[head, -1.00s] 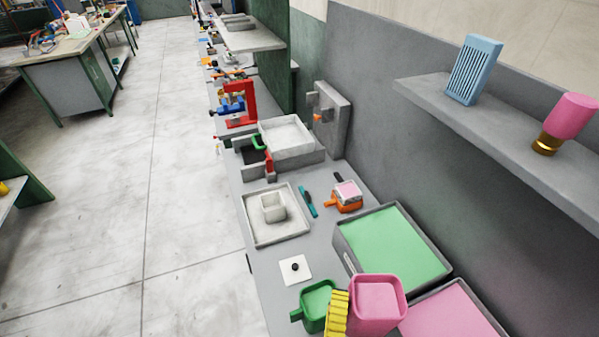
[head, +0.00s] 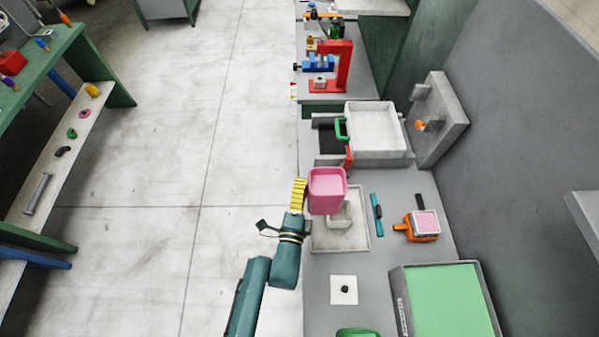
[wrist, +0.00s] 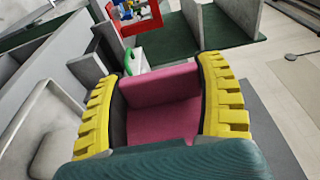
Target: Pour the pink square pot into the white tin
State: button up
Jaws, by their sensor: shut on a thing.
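The pink square pot (head: 327,188) is in my gripper (head: 299,194), whose yellow ribbed fingers are shut on it at its left side. The pot looks upright and is held above the work surface. In the wrist view the pink pot (wrist: 163,105) sits between both yellow fingers of my gripper (wrist: 160,110). The white tin (head: 341,219) stands in a shallow pale tray (head: 356,240), just below the pot in the head view. The pot hides part of the tin and the tray's back left corner.
A teal tool (head: 377,206) and an orange-handled pan with pink content (head: 417,226) lie right of the tray. A white plate with a black knob (head: 344,289) and a green-filled bin (head: 447,300) are nearer.

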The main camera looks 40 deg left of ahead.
notch_tip(320, 180, down, 2)
jog(key=shift+w+a, duration=0.1)
jog(key=shift+s+a+r+m+g+p, duration=0.15)
jog(key=shift+s+a+r+m+p, duration=0.1)
jog(key=shift+m+p, duration=0.6)
jog(key=shift+s+a+r+m+g+p, duration=0.1)
jog(key=shift+a+r+m+g+p, duration=0.1)
jog(key=shift+m+p, duration=0.65)
jog(key=shift+r+m+p, duration=0.3)
jog(key=shift+r+m, duration=0.25)
jog(key=shift+m, duration=0.05)
jog(key=shift+r+p, duration=0.1)
jog(key=shift+p, duration=0.25)
jog(key=shift+m+b, duration=0.3)
jog(key=shift+m, duration=0.1)
jog(key=shift+d+r+m+g+b, duration=0.1)
jog(key=shift+r+m+g+b, duration=0.2)
jog(key=shift+m+b, duration=0.6)
